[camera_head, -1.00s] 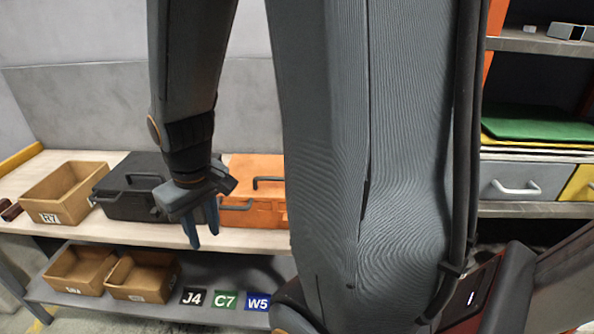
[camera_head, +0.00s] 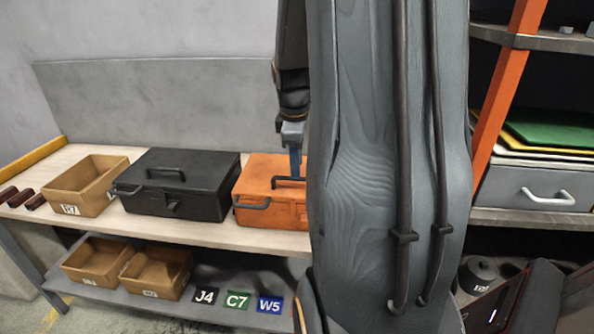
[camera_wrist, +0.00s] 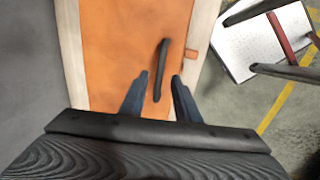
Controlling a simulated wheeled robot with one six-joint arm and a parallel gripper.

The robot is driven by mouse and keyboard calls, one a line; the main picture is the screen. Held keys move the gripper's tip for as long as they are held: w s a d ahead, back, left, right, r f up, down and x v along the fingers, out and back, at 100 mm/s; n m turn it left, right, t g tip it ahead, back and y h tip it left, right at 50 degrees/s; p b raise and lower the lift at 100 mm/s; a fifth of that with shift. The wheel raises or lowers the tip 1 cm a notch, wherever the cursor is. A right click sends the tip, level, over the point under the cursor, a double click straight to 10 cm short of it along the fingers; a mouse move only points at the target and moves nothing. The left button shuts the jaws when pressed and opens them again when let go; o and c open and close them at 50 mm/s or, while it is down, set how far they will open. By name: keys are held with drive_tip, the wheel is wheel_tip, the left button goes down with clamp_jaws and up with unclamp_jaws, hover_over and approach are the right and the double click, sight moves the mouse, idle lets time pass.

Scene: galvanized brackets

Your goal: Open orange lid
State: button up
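The orange case (camera_head: 270,190) stands on the bench, its right part hidden behind my arm. Its lid looks shut. A dark handle lies on top of the lid, and another handle is at its front left. In the wrist view the orange lid (camera_wrist: 110,50) fills the upper middle, with a dark handle (camera_wrist: 161,70) between and beyond my fingertips. My gripper (camera_wrist: 160,78) is open, its two fingers apart and nothing seen between them but the handle's near end. In the head view my gripper (camera_head: 295,165) is partly hidden, over the orange case. I cannot tell whether it touches.
A black case (camera_head: 185,190) stands left of the orange one. A cardboard bin (camera_head: 85,190) is farther left. More bins (camera_head: 155,272) and label cards (camera_head: 237,301) are on the lower shelf. A shelf unit (camera_head: 500,85) with a drawer (camera_head: 528,188) stands at the right.

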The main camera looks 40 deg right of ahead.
drive_tip(key=shift+w+d+f, duration=0.1)
drive_tip(key=shift+f, duration=0.75)
drive_tip(key=shift+w+d+f, duration=0.1)
drive_tip(key=shift+f, duration=0.75)
clamp_jaws()
